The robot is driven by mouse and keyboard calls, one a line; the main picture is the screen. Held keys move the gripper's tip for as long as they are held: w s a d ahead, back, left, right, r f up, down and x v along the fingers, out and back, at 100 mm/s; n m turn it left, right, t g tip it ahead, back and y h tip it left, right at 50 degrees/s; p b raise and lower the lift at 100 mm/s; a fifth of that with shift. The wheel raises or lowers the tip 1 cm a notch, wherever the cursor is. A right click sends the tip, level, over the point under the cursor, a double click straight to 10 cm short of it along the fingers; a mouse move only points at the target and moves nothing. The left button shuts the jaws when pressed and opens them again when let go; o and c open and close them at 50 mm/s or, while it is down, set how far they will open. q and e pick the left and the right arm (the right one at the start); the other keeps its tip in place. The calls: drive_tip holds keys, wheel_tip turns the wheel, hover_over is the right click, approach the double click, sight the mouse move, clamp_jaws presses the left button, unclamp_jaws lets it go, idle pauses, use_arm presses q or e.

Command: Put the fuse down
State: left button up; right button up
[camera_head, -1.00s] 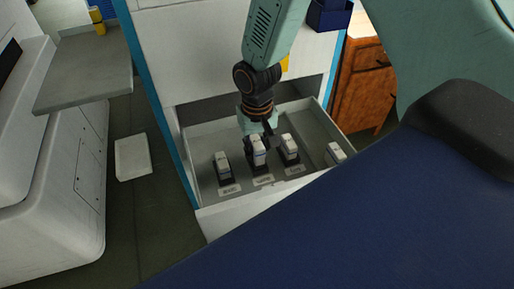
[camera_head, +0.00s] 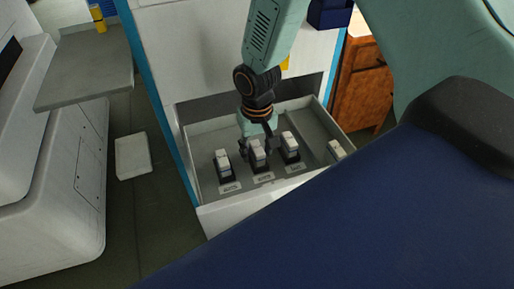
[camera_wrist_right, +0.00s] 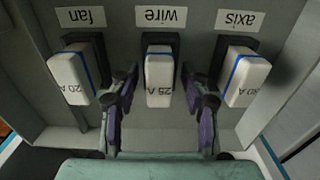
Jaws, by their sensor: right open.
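The fuse (camera_head: 258,153), a white block marked 25 A, stands in the dark holder labelled "wire", the middle one in the open drawer (camera_head: 205,197). It also shows in the wrist view (camera_wrist_right: 159,88). My right gripper (camera_head: 256,148) is over the drawer, its fingers open on either side of this fuse. In the wrist view a gap shows between the fuse and each finger of the gripper (camera_wrist_right: 160,92). The fuse's lower part is partly hidden in the holder. My left gripper is out of view.
White fuses stand in the "fan" holder (camera_wrist_right: 70,78) and "axis" holder (camera_wrist_right: 245,80), close beside my fingers. The cabinet front (camera_head: 220,60) rises behind the drawer. A wooden cabinet (camera_head: 362,85) stands right.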

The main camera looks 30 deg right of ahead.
sight(257, 148)
wheel_tip(257, 148, up, 13)
drive_tip(key=p, duration=0.3)
drive_tip(key=shift+r+p, duration=0.15)
drive_tip(key=shift+p, duration=0.2)
